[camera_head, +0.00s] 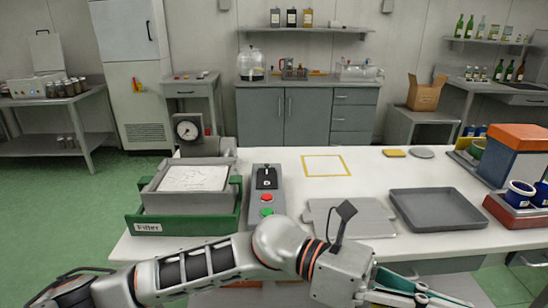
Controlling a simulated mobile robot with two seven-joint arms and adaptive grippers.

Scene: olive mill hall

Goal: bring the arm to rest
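My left arm comes in from the lower left and lies across the bottom of the camera_head view, in front of the table's near edge. Its gripper (425,293) is at the bottom, right of centre, with long teal and grey fingers pointing right. It is low at the near side of the table, below the grey tray in the picture. I see nothing held in it, but the fingers overlap at this angle and I cannot tell how far apart they are. My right gripper is not in view.
The white table (375,175) carries a green filter crate (150,225), a control box with buttons (266,230), a grey board (350,222), a dark grey tray (437,226) and an orange-topped box (520,137). The middle back of the table, around the yellow outline (325,157), is clear.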

